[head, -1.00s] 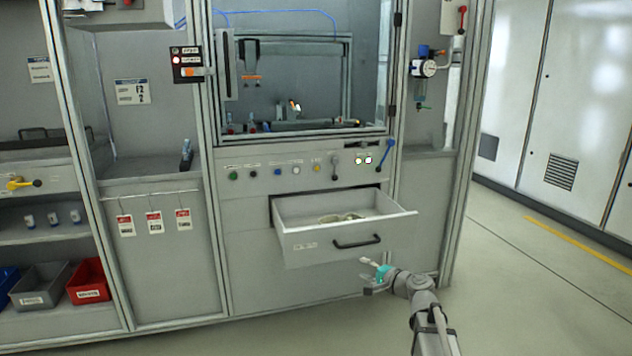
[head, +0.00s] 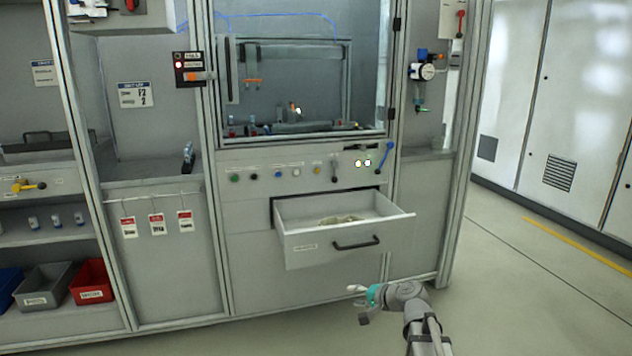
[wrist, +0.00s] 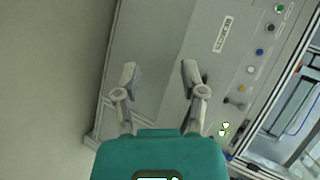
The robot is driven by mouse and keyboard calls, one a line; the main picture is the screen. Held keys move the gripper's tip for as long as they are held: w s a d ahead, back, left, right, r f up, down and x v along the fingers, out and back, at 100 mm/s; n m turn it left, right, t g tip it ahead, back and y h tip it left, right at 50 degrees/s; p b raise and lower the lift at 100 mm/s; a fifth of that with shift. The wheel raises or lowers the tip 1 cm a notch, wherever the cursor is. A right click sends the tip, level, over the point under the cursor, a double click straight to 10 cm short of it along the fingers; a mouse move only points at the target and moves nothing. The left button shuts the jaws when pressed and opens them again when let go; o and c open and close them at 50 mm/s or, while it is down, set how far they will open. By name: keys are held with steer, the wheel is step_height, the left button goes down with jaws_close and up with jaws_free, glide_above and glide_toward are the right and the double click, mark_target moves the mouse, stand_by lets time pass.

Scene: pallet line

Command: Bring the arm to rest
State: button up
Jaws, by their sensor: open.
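My gripper (head: 359,303) is in front of the machine, below and to the right of the open drawer, in the head view. Its two fingers point left. In the wrist view my gripper (wrist: 158,78) has its fingers spread apart with nothing between them. The drawer (head: 300,245) is pulled out and has some small pale items in it that I cannot make out. My gripper is apart from the drawer and its dark handle (head: 356,243).
A row of buttons on the control panel (head: 225,163) runs above the drawer; the panel (wrist: 262,28) also shows in the wrist view. A red bin (head: 92,280) and a grey bin (head: 42,285) stand at lower left. The floor (head: 540,290) at right is clear.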

steer(key=s+d+f+n+g+h+p, duration=0.1)
steer(key=s+d+n+g+h+p, duration=0.15)
steer(key=s, duration=0.45)
steer(key=s+d+f+n+g+h+p, duration=0.1)
steer(key=s+f+n+g+h, duration=0.2)
steer(key=s, duration=0.4)
steer(key=s+d+n+g+h+p, duration=0.2)
steer(key=s+g+h, duration=0.15)
steer(key=s, duration=0.35)
step_height(320, 180, up, 37)
steer(key=p, duration=3.7)
steer(key=shift+w, duration=0.3)
